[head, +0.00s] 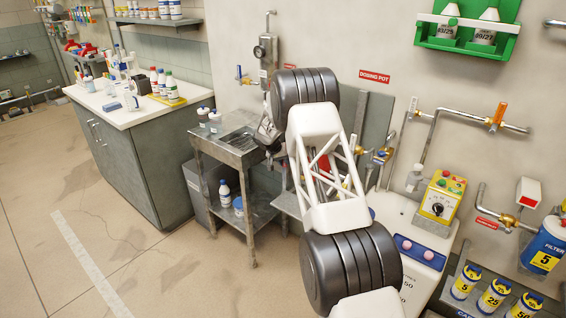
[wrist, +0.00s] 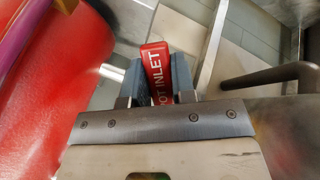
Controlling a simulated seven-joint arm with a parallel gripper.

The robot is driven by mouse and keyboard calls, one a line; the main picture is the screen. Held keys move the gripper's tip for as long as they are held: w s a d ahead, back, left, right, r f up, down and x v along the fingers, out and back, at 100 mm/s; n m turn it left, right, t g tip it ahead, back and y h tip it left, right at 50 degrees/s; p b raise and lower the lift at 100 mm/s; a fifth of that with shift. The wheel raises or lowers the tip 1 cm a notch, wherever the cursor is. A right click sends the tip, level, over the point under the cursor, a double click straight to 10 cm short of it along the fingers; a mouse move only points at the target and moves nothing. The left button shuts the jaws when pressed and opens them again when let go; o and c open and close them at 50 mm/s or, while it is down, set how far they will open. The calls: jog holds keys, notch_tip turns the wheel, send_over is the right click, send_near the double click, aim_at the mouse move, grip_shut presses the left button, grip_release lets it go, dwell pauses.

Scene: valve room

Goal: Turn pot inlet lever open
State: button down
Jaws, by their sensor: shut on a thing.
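The pot inlet lever (wrist: 156,62) has a red grip with white lettering that reads "OT INLET" in the wrist view. My gripper (wrist: 155,75) is shut on this red grip, with one dark finger on each side of it. The lower end of the grip is hidden by the gripper body. In the head view my white and dark arm covers the middle, and the gripper and lever are mostly hidden behind it. A red sign reading "DOSING POT" (head: 374,77) is on the wall just right of the arm.
In the wrist view a large red cylinder (wrist: 50,90) is close on the left and a dark bar (wrist: 270,76) is on the right. In the head view a steel cart (head: 235,150) stands left of my arm, and a yellow control box (head: 440,196) is to the right.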

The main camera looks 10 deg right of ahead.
jog(key=d+r+n+h, duration=0.3)
jog(key=d+r+n, duration=0.1)
jog(key=n, duration=0.6)
jog(key=shift+w+d+n+t, duration=0.25)
jog(key=shift+w+n+t, duration=0.05)
jog(key=shift+w, duration=0.1)
jog(key=shift+h, duration=0.3)
jog(key=c, duration=0.9)
grip_release()
jog(key=shift+f, duration=0.1)
jog(key=shift+c, duration=0.2)
jog(key=shift+a, duration=0.1)
jog(key=v, duration=0.7)
jog(key=shift+a+r, duration=0.15)
jog(key=shift+r, duration=0.15)
